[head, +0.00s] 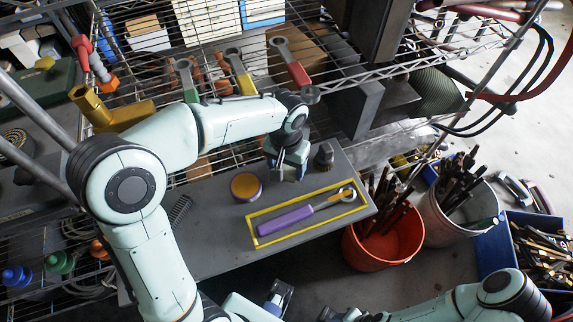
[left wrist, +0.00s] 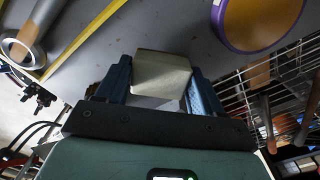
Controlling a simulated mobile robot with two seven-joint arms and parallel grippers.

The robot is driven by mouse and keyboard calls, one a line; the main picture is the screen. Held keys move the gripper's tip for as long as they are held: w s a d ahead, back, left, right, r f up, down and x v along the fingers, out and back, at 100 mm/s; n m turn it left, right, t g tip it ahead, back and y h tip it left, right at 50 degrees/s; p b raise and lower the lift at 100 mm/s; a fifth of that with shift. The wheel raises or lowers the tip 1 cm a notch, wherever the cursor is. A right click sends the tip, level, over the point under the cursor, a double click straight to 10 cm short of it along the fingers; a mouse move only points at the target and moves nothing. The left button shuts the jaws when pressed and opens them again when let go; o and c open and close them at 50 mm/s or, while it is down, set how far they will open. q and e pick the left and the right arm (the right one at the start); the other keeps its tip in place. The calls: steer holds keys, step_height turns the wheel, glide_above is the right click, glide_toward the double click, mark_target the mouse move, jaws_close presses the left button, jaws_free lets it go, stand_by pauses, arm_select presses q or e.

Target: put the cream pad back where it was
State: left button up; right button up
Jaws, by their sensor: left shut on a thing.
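The cream pad (left wrist: 162,75) is a pale block held between the blue fingers of my left gripper (left wrist: 160,88) in the left wrist view. In the head view my left gripper (head: 287,168) is low over the back part of the grey board (head: 225,235), and I cannot clearly make out the pad there. Whether the pad touches the board is unclear. A yellow outline on the board (head: 290,203) surrounds a purple-handled wrench (head: 285,221). My right arm shows at the bottom right; the state of its gripper is unclear.
A round purple-and-yellow disc (head: 246,186) lies left of my left gripper, and a dark knob (head: 324,156) stands close to its right. An orange bucket (head: 383,246) and a pale bucket (head: 462,226) of tools stand at the right. A wire shelf is behind.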

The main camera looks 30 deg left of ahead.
mark_target(287, 167)
arm_select(q)
steer(key=shift+f+b, duration=0.3)
steer(key=shift+f, duration=0.15)
arm_select(e)
steer(key=shift+s+f, duration=0.1)
steer(key=shift+f, duration=0.2)
arm_select(q)
steer(key=o, duration=1)
steer(key=shift+c, duration=0.2)
steer(key=o, duration=0.5)
steer(key=shift+c, duration=0.2)
steer(key=shift+r, duration=0.1)
steer(key=shift+r+p, duration=1.7)
steer(key=shift+r, duration=0.55)
steer(key=shift+r+p, duration=1.1)
steer(key=shift+r, duration=0.65)
arm_select(e)
steer(key=w+r, duration=0.3)
steer(key=r, duration=0.3)
